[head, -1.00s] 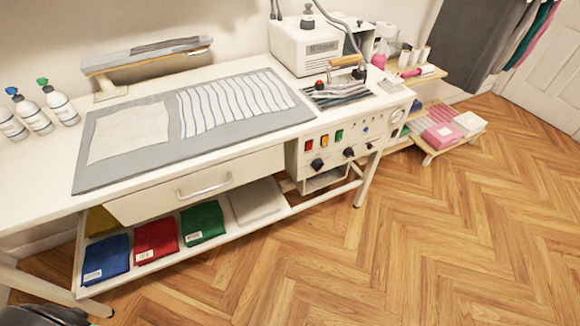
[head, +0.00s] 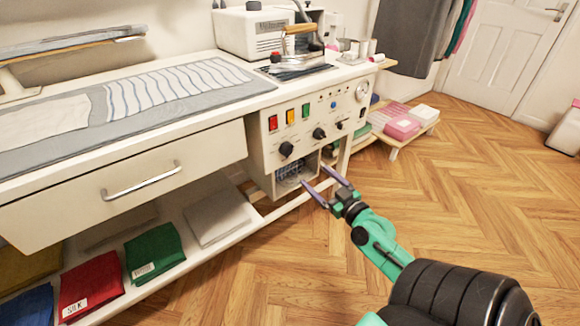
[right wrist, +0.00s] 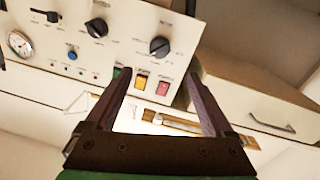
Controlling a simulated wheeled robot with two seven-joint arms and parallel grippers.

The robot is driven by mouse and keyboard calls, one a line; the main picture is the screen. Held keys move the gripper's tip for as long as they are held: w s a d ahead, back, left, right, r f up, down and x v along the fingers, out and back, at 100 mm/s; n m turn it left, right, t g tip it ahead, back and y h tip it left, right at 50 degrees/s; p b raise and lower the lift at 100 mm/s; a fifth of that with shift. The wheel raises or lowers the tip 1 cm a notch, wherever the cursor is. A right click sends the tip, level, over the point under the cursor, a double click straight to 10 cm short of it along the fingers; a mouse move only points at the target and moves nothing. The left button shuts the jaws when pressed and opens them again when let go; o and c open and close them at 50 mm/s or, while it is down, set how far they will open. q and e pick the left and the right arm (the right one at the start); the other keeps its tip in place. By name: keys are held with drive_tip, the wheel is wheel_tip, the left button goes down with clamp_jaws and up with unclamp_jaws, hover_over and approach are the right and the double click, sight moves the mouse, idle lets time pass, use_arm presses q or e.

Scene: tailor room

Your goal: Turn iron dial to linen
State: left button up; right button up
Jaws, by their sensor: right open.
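In the right wrist view the panel is upside down, with a large dial (right wrist: 160,47) just beyond the fingertips and another dial (right wrist: 97,27) farther left. My right gripper (head: 318,177) is open and empty, below and in front of the panel, apart from the dials. The iron (head: 298,42) with its wooden handle sits on the bench above. My left gripper is out of view.
Red (head: 273,122), orange (head: 291,116) and green (head: 306,109) switches sit above the dials, with a gauge (head: 362,91) at right. A drawer (head: 130,185) juts out left of the panel. A lower shelf holds folded cloths (head: 153,252).

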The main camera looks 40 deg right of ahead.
drive_tip(key=p, duration=0.2)
approach(290, 153)
drive_tip(key=w, duration=0.4)
drive_tip(key=shift+w+d+r, duration=0.15)
drive_tip(key=shift+d+r, duration=0.05)
drive_tip(key=shift+d, duration=0.1)
drive_tip(key=w, duration=0.5)
drive_tip(key=shift+w+d+f, duration=0.1)
drive_tip(key=shift+d+f, duration=0.15)
drive_tip(key=shift+f, duration=0.05)
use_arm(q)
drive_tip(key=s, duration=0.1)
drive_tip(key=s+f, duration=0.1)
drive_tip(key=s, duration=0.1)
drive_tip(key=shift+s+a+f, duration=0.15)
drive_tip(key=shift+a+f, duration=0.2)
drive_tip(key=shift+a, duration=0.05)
use_arm(e)
drive_tip(key=shift+c, duration=0.4)
drive_tip(key=c, duration=1.3)
